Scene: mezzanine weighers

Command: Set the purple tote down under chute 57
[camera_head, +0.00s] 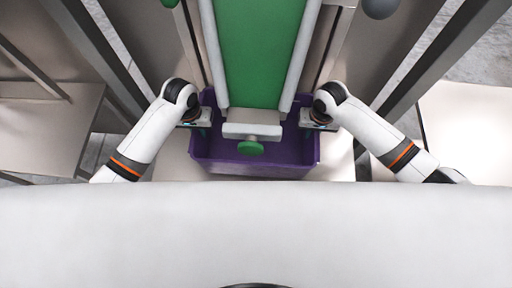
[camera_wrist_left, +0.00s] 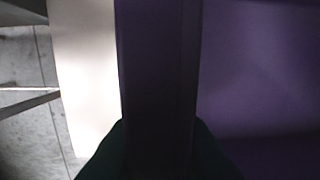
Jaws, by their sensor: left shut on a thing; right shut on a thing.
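The purple tote (camera_head: 222,160) is in the middle of the head view, below the lower end of a green chute (camera_head: 262,55). The chute's end covers the tote's middle. My left gripper (camera_head: 205,117) is shut on the tote's left side wall. My right gripper (camera_head: 306,118) is shut on its right side wall. In the left wrist view the tote's wall (camera_wrist_left: 158,70) runs between dark finger shapes, with its purple inside to the right. I cannot read a number on the chute. Whether the tote's base touches the pale surface below is hidden.
A pale surface (camera_head: 338,160) lies under the tote. A white flap with a green knob (camera_head: 250,148) hangs at the chute's end, over the tote. Grey posts (camera_head: 425,60) stand on both sides, with pale tabletops (camera_head: 465,130) beyond. My white body fills the bottom.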

